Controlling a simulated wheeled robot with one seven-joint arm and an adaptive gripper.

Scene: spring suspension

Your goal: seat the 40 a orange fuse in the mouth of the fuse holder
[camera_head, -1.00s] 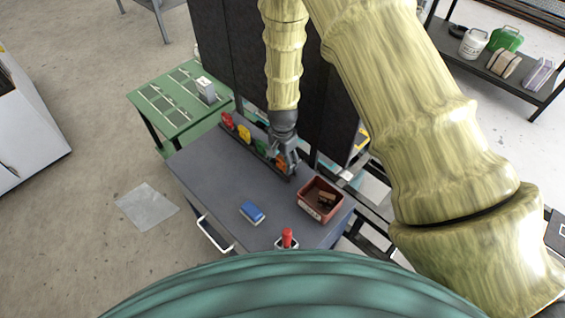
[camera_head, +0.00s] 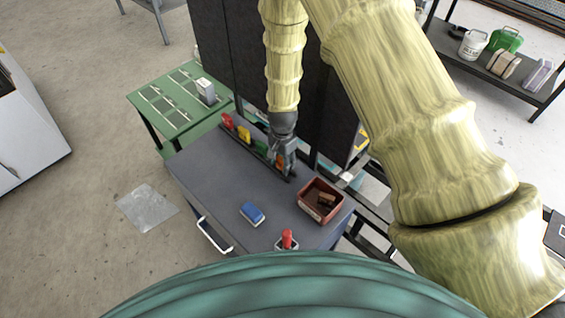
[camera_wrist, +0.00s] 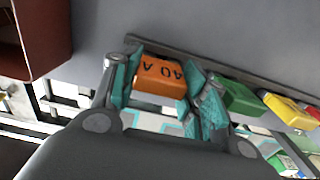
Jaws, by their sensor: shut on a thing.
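The orange fuse (camera_wrist: 160,76), marked 40 A, sits between the two teal-padded fingers of my gripper (camera_wrist: 165,88) in the wrist view. My gripper (camera_head: 283,166) is shut on it at the right end of the fuse row in the head view, where little of the orange shows. The fuse is still at the dark rack strip (camera_wrist: 200,62); I cannot tell whether it is lifted. A small pale-based fixture with a red top (camera_head: 287,239) stands at the worktop's front edge, partly hidden by my body; I cannot tell whether it is the fuse holder.
Green (camera_wrist: 238,97), yellow (camera_wrist: 289,110) and red (camera_head: 228,120) fuses stand along the rack. A red-brown bin (camera_head: 320,201) with brown pieces and a blue block (camera_head: 252,213) are on the grey worktop (camera_head: 215,178). Dark panels rise behind the rack. The worktop's middle is clear.

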